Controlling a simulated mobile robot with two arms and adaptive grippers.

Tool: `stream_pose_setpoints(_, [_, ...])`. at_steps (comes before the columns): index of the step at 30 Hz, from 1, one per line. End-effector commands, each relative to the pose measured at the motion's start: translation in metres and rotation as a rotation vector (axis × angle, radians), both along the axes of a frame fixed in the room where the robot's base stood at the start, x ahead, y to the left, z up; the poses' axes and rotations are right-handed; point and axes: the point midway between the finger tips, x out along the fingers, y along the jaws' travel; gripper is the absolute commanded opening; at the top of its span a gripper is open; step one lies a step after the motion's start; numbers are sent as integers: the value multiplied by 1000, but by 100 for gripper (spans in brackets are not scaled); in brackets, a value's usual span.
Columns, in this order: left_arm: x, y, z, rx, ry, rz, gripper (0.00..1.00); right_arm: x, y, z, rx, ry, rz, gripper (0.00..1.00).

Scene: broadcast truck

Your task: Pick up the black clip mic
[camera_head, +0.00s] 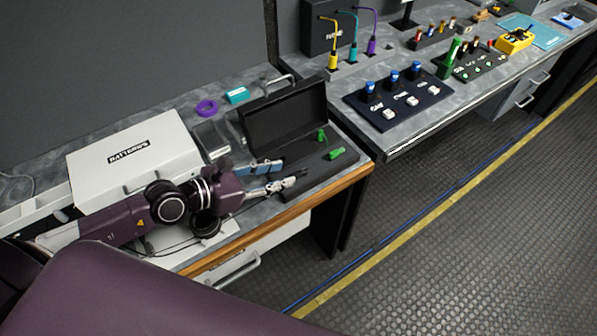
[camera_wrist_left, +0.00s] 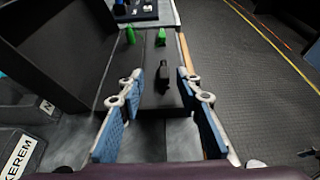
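The black clip mic (camera_wrist_left: 165,75) lies in the open black case (camera_wrist_left: 146,96), between and just beyond my left fingertips in the left wrist view. I cannot make it out clearly in the head view, where it is dark against the case. My left gripper (camera_head: 284,174) reaches over the near-left part of the black case (camera_head: 286,118). In the left wrist view the left gripper (camera_wrist_left: 161,88) has its blue-padded fingers wide apart with nothing between the pads.
Two green clip mics (camera_head: 335,154) (camera_head: 321,135) lie farther along in the case, whose raised lid stands behind. A white batteries box (camera_head: 133,160) is to the left. Open floor is right.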

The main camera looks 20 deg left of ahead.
Motion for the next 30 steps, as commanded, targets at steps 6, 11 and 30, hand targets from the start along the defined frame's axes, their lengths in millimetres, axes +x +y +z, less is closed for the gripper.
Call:
stream_pose_setpoints(6, [18, -23, -7, -6, -2, 0, 32, 3, -2, 15, -1, -3, 1, 81])
stream_pose_setpoints(11, [30, -30, -16, -5, -1, 1, 32, 4, -1, 15, -2, -6, 0, 81])
stream_pose_setpoints(30, [31, -32, -18, -3, 0, 0, 0, 7, -1, 15, -1, -9, 1, 81])
